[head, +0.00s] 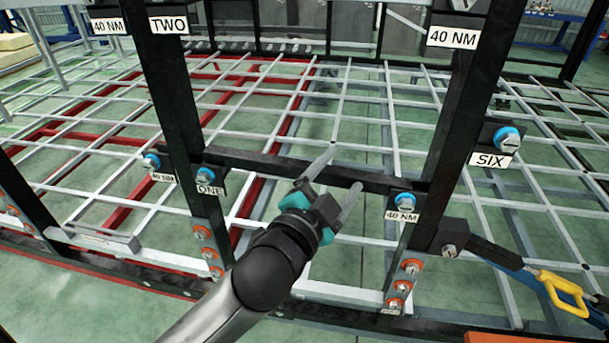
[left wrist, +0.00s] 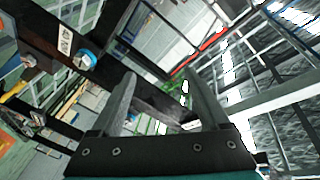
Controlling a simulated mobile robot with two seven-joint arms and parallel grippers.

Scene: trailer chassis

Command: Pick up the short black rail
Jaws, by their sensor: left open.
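The short black rail (head: 265,163) is a dark horizontal bar in the middle of the head view, running between two black uprights. My left gripper (head: 346,166) is open at the rail's right half, with its two grey fingers pointing up and away. One finger overlaps the rail in the picture. In the left wrist view a dark bar, which looks like the rail (left wrist: 155,100), crosses behind the gap between the open fingers (left wrist: 160,76). I cannot tell whether the fingers touch it. My right gripper is not in view.
Black uprights stand left (head: 178,95) and right (head: 462,110) of the gripper. Blue-capped bolts (head: 404,200) with labels sit near the rail's ends. A grey and red grid frame (head: 340,100) spreads behind. A yellow-handled tool (head: 565,290) is at lower right.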

